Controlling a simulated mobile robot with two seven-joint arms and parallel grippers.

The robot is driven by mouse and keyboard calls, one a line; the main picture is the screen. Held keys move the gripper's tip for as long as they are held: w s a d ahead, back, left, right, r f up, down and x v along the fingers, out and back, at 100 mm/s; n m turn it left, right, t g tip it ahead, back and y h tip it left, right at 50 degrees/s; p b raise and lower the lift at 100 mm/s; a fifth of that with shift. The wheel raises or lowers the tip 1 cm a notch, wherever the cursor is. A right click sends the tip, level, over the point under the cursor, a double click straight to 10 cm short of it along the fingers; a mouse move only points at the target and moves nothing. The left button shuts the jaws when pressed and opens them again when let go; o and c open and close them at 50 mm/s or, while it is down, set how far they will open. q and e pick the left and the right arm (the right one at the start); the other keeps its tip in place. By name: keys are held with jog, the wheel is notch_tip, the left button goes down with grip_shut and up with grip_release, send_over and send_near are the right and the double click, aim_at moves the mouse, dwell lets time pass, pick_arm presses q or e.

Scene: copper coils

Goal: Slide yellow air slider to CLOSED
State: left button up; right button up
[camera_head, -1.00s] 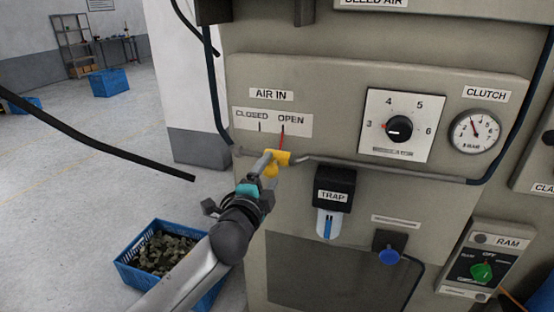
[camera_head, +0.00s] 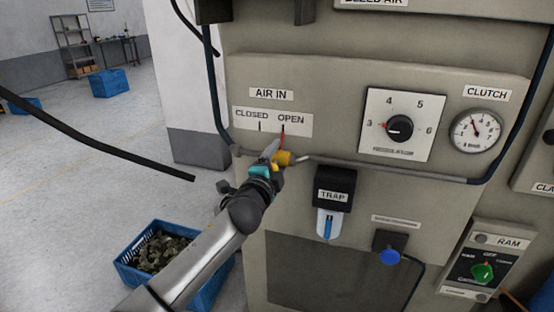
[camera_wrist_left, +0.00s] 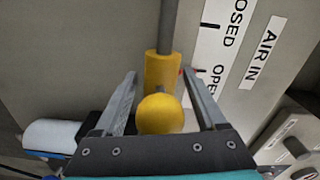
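The yellow air slider (camera_head: 286,158) sits on a horizontal grey pipe below the AIR IN label. Its red pointer (camera_head: 282,138) lines up with the OPEN mark. In the left wrist view, the slider's yellow sleeve (camera_wrist_left: 163,70) and round knob (camera_wrist_left: 160,113) lie between the fingers of my left gripper (camera_wrist_left: 163,85). The fingers are apart, with a gap on each side of the knob. In the head view, my left gripper (camera_head: 270,150) is in front of the slider and hides its left part. My right gripper is not in view.
The CLOSED/OPEN plate (camera_head: 272,121) is just above the pipe. A black TRAP unit (camera_head: 333,190) hangs to the right below the pipe. A dial plate (camera_head: 400,125) and gauge (camera_head: 475,132) are further right. A blue crate (camera_head: 128,272) stands on the floor at lower left.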

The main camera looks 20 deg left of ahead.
pick_arm(q)
grip_shut()
dwell(0.3)
dwell(0.4)
